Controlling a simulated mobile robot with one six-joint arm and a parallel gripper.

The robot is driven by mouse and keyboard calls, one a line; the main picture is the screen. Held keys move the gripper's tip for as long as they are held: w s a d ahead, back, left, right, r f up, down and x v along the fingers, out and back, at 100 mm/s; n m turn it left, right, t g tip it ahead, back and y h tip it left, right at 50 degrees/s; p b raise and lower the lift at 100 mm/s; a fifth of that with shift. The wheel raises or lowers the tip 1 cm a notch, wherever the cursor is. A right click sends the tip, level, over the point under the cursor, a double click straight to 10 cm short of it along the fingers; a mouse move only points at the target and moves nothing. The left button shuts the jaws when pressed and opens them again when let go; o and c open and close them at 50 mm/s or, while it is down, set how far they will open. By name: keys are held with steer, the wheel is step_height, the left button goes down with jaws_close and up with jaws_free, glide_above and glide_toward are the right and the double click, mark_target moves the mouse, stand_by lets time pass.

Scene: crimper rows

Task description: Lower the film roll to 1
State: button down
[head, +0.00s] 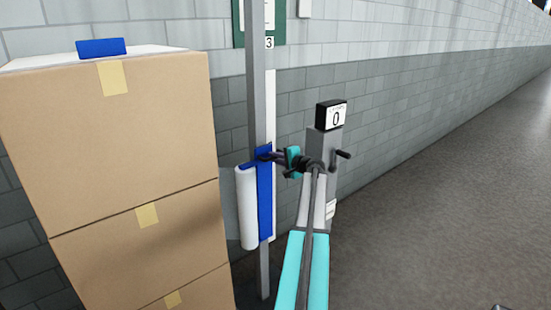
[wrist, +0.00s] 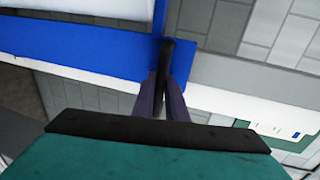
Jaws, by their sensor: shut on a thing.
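The white film roll (head: 247,208) hangs upright on a blue carriage (head: 265,205) on a tall grey mast (head: 255,80). A plate with the number 3 (head: 268,43) is high beside the mast, well above the carriage. No mark reading 1 can be made out. My gripper (head: 271,157) is at the upper part of the carriage. In the wrist view its fingers (wrist: 160,97) are shut around a black handle (wrist: 168,56) that sticks out from the blue carriage (wrist: 80,45). The roll's far side is hidden.
Stacked cardboard boxes (head: 120,140) stand close to the left of the roll, with a blue item (head: 101,47) on top. Right of the mast is a grey post with a display reading 0 (head: 336,118) and a crank (head: 343,155). Open floor (head: 450,210) lies to the right.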

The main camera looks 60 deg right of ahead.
steer(key=b, duration=3.2)
glide_toward(269, 231)
steer(key=x, duration=0.5)
steer(key=shift+w, duration=0.1)
steer(key=shift+f, duration=0.1)
steer(key=c, duration=1.8)
jaws_free()
steer(key=shift+f, duration=0.1)
steer(key=shift+o, duration=0.2)
steer(key=shift+d, duration=0.1)
steer(key=v, duration=1.3)
steer(key=shift+s+p, duration=0.3)
steer(key=shift+s, duration=0.05)
steer(key=shift+r, duration=0.25)
